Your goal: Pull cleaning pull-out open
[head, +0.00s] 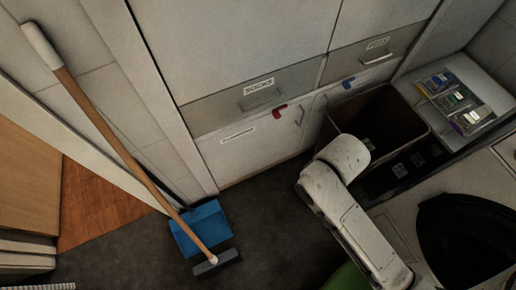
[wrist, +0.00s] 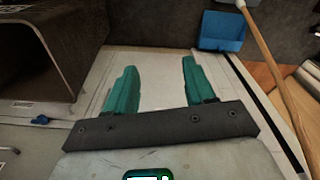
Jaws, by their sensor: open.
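No label that I can read names the cleaning pull-out, so I cannot tell for sure which front it is. A low white front (head: 240,140) with a small label too small to read is under the grey drawer marked SOCKS (head: 265,94). In the head view my arm hides the fingers.
A blue dustpan (head: 200,228) and broom (head: 110,135) are at the left. A grey shelf (head: 470,75) holds several packets. Dark floor (head: 275,205) is clear.

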